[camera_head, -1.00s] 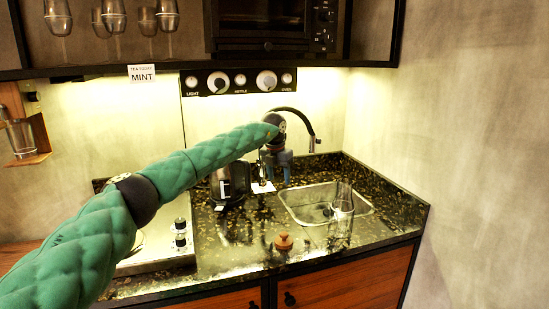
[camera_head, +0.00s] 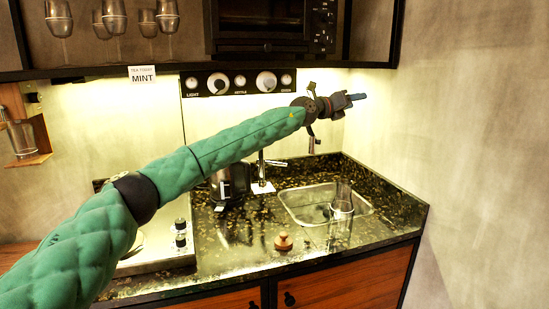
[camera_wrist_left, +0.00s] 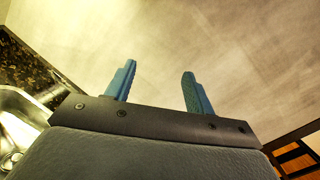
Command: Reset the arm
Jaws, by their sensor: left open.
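My left arm, in a green quilted sleeve, reaches in from the left in the head view. Its gripper (camera_head: 357,97) is above the sink's back right, pointing right toward the bare wall. In the left wrist view the two blue fingers of the left gripper (camera_wrist_left: 157,90) stand wide apart with nothing between them; the plain wall is behind. My right gripper is not in view.
A round wooden-knobbed lid (camera_head: 283,242) lies on the dark counter in front. Glasses (camera_head: 113,18) hang at the upper left; an oven (camera_head: 265,25) is above.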

